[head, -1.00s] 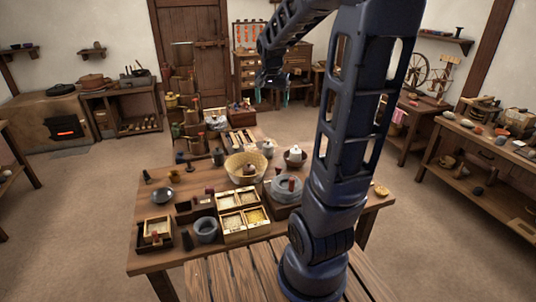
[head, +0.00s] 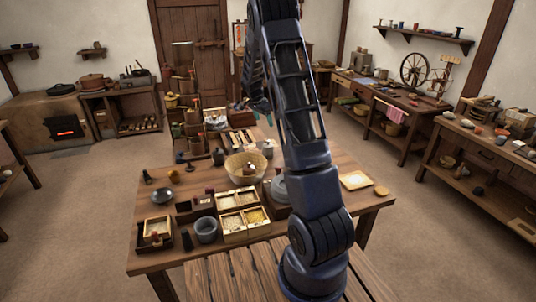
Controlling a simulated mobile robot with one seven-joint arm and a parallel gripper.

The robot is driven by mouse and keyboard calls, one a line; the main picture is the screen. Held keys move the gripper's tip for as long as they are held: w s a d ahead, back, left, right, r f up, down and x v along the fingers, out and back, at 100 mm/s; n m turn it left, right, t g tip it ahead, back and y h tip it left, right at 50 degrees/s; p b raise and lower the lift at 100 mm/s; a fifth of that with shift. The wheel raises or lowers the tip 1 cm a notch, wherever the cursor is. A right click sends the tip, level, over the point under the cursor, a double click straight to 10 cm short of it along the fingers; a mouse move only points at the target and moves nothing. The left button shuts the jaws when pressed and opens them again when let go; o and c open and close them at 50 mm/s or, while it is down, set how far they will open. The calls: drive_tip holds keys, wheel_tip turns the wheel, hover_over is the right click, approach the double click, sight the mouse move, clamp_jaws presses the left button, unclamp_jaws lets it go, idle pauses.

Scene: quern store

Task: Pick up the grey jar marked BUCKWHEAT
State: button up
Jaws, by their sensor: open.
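Two small grey lidded jars stand on the long wooden table in the head view. One grey jar (head: 218,157) is left of the wicker basket, and another grey jar (head: 268,148) is just behind the basket on its right. Both are upright, but any lettering is too small to read, so I cannot tell which is marked BUCKWHEAT. My gripper (head: 254,109) hangs in the air beyond the basket, its teal-tipped fingers apart and empty. It is partly hidden by my arm and apart from both jars.
The wooden table (head: 165,262) is crowded. The wicker basket (head: 237,167), grain boxes (head: 233,231), a stone bowl (head: 206,230) and a dark metal bowl (head: 162,195) stand there. A pale board (head: 356,180) lies at right. My arm hides part of the tabletop.

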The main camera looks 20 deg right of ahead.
drive_tip(key=m+h, duration=0.1)
drive_tip(key=m, duration=0.1)
approach(268, 144)
wheel_tip(268, 144, down, 2)
drive_tip(key=w, duration=0.1)
drive_tip(key=x, duration=1.1)
drive_tip(key=shift+s+d+r, duration=0.1)
drive_tip(key=shift+s+d, duration=0.1)
drive_tip(key=shift+d, duration=0.15)
drive_tip(key=c, duration=1.3)
